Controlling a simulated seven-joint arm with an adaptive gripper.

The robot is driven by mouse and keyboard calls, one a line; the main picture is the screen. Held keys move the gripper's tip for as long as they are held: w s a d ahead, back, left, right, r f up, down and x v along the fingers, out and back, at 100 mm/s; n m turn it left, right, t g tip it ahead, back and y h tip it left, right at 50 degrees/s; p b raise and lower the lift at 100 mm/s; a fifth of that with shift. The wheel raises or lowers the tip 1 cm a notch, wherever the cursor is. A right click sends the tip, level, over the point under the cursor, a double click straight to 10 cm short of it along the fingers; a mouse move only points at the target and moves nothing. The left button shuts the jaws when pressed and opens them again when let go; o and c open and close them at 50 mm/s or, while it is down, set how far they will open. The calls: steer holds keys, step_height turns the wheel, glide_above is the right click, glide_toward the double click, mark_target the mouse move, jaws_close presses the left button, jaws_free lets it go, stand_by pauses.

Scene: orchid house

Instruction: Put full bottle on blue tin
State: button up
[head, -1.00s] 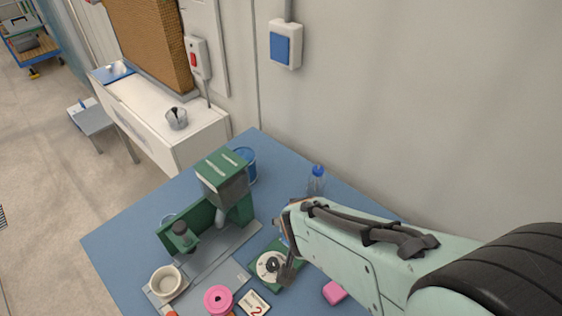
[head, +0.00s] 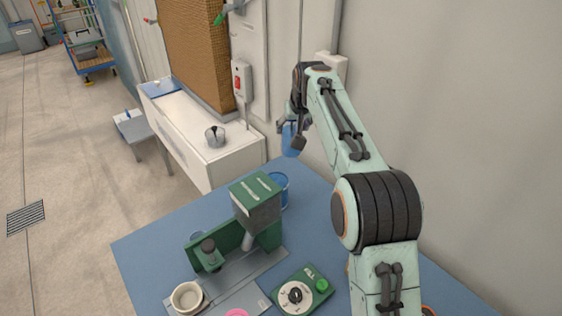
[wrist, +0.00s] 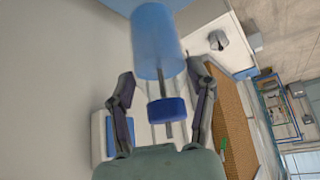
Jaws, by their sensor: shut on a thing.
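The full bottle is a clear bottle with light blue liquid and a dark blue cap. My gripper (head: 291,134) is shut on the bottle (head: 290,144) and holds it in the air, above the table's far end. In the wrist view the bottle (wrist: 156,38) hangs between the fingers, its blue cap (wrist: 167,110) toward my palm. The blue tin (head: 280,190) stands on the table behind the green machine, which hides part of it. The bottle is above the tin in the picture and apart from it.
The green machine (head: 256,200) stands tall beside the tin. A cream cup (head: 187,298) and a green device with a dial (head: 302,291) are nearer on the blue table (head: 150,243). The wall (head: 450,110) is close on the right. A white cabinet (head: 196,135) stands beyond.

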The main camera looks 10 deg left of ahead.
mark_target(283, 147)
steer(key=shift+n+y, duration=0.3)
steer(key=shift+n, duration=0.3)
steer(key=w+a+f, duration=0.1)
steer(key=f, duration=0.3)
steer(key=w+a+f, duration=0.2)
steer(key=f, duration=0.3)
steer(key=w+a+f, duration=0.1)
steer(key=f, duration=0.4)
steer(key=shift+w+a+f, duration=0.1)
steer(key=shift+w+a, duration=0.05)
steer(key=shift+w, duration=0.05)
steer(key=shift+s+f, duration=0.1)
steer(key=shift+f, duration=0.7)
steer(key=o, duration=1.2)
steer(key=shift+o, duration=0.2)
steer(key=shift+r, duration=0.1)
steer(key=shift+a+r, duration=0.1)
steer(key=shift+r, duration=0.25)
steer(key=v, duration=1.2)
steer(key=shift+w+r, duration=0.2)
steer(key=shift+r, duration=0.25)
